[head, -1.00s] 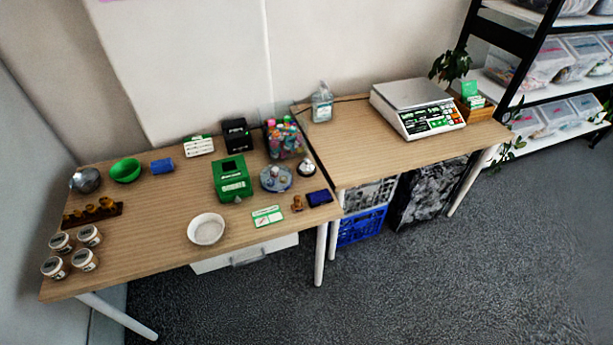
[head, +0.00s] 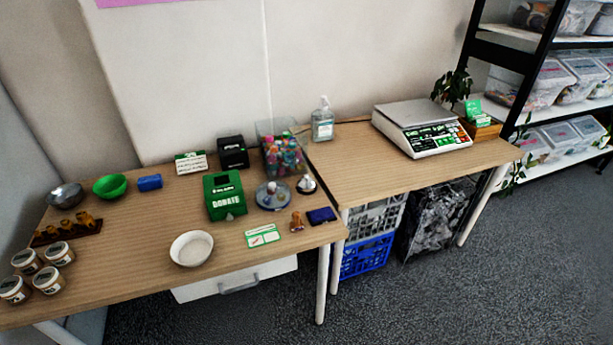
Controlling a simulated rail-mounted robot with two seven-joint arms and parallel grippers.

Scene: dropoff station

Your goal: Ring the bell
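The bell (head: 306,185) is a small silver dome on a dark base. It stands upright on the left wooden table (head: 130,225), near that table's right edge. It is just right of a round blue-grey dish (head: 273,195) and behind a dark blue pad (head: 321,215). Nothing touches the bell from above. Neither of my grippers shows in the head view.
A green donation box (head: 224,195), a clear bin of colourful items (head: 281,150) and a wooden stamp (head: 297,221) stand near the bell. A white bowl (head: 191,248) and a card (head: 263,236) lie toward the front. The right table holds a scale (head: 421,130).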

